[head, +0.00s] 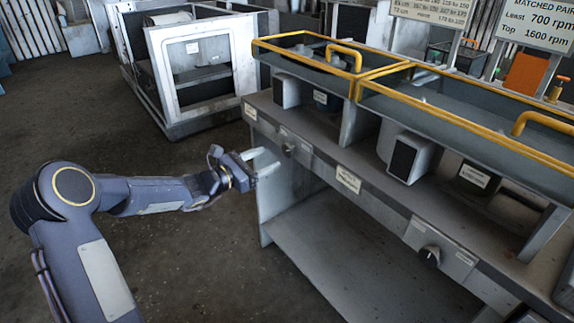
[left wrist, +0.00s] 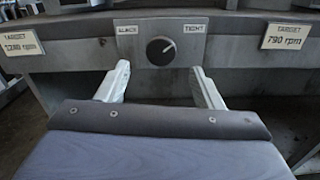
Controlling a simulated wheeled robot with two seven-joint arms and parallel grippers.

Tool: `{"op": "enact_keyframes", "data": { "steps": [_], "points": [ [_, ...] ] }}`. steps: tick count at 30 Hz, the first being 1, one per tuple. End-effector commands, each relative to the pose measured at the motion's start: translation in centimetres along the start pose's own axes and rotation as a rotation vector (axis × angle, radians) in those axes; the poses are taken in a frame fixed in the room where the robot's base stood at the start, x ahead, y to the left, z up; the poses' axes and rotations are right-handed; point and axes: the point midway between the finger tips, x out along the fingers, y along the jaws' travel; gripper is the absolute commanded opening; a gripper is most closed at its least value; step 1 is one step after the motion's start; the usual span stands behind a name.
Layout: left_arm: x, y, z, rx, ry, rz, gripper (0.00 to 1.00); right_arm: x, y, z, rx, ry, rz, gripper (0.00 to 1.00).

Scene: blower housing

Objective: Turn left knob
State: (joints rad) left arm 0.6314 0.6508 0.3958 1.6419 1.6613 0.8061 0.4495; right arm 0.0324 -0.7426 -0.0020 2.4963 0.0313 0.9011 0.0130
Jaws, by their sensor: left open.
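The left knob (head: 288,149) is a small dark round knob on the front face of the grey bench, near its left end. In the left wrist view the knob (left wrist: 161,50) is black with a white pointer mark, on a pale plate with a word on each side; the right one looks like "TIGHT". My left gripper (head: 265,162) is open and empty, in front of the bench and a little left of the knob. In the left wrist view its two pale fingers (left wrist: 160,84) stand apart below the knob, not touching it. My right gripper is not in view.
Another knob (head: 430,256) sits farther right on the bench front. Yellow-railed covers (head: 455,114) stand over the bench top (head: 330,148). A target label (left wrist: 286,37) reads 790 rpm. A grey frame machine (head: 203,65) stands behind left. Open floor lies left of the bench.

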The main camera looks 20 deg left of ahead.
Motion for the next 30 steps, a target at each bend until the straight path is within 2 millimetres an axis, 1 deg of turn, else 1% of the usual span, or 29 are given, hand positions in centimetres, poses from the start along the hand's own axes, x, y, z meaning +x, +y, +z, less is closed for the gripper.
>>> {"op": "enact_keyframes", "data": {
  "steps": [1, 6, 10, 15, 22, 23, 30],
  "points": [
    [0.9, -0.2, 0.1, 0.001, -0.003, -0.006, 0.60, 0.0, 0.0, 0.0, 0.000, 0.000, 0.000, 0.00],
    [3.8, -0.3, 0.1, 0.002, -0.002, -0.006, 0.60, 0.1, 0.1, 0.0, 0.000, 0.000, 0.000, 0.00],
    [5.5, -0.2, 0.1, 0.004, -0.001, -0.006, 0.60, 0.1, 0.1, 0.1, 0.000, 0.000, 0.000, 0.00],
    [6.5, -0.2, 0.1, 0.004, 0.001, -0.004, 0.60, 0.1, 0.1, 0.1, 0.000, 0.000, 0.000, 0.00],
    [6.5, -0.2, 0.1, 0.005, 0.001, -0.004, 0.60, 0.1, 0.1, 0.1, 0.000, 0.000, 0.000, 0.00],
    [6.5, -0.2, 0.1, 0.005, 0.001, -0.004, 0.59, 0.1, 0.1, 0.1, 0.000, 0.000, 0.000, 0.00],
    [6.5, -0.2, 0.1, 0.005, 0.001, -0.005, 0.28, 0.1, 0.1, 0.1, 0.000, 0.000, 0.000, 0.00]
  ]
}}
